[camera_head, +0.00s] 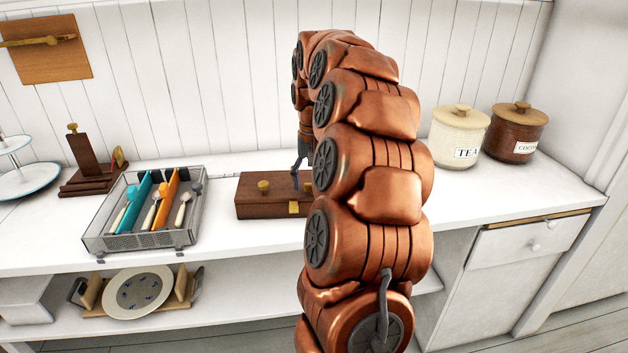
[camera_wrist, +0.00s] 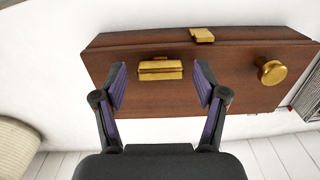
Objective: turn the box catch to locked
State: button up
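A brown wooden box (camera_head: 270,208) stands on the white counter, partly hidden behind my arm; it fills the upper part of the wrist view (camera_wrist: 225,90). A brass bar (camera_wrist: 160,69) lies on its lid, lengthwise across the wrist view. A round brass knob (camera_wrist: 271,72) stands on the same lid, and a brass plate (camera_wrist: 202,35) sits at the box's edge. I cannot tell for sure which brass piece is the catch. My gripper (camera_wrist: 160,85) is open above the lid, its two fingers either side of the bar with clear gaps. No contact shows.
A mesh tray (camera_head: 101,243) with cutlery and dividers stands left of the box. A dark wooden stand (camera_head: 82,150) is farther left. The tea canister (camera_head: 459,137) and cocoa canister (camera_head: 515,134) stand at right. A plate (camera_head: 138,291) is on the shelf below.

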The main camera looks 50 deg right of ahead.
jog(key=shift+r, duration=0.15)
jog(key=shift+r, duration=3.6)
jog(key=s+a+f+n+g, duration=0.1)
jog(key=s+a+f+n, duration=0.2)
jog(key=a, duration=0.8)
jog(key=s+a+f+n, duration=0.2)
jog(key=s+a+n, duration=0.1)
jog(key=a, duration=0.8)
jog(key=s+a+f+n+g, duration=0.1)
jog(key=s+a+f, duration=0.4)
jog(key=s, duration=0.5)
jog(key=s+a+f+n+g, duration=0.1)
jog(key=s+a+f+n, duration=0.1)
jog(key=s+a+f, duration=0.55)
notch_tip(320, 180, up, 19)
jog(key=d+t+p, duration=0.1)
jog(key=p, duration=1.5)
jog(key=shift+s+d+r, duration=0.15)
jog(key=shift+s+d, duration=0.05)
jog(key=shift+d, duration=0.2)
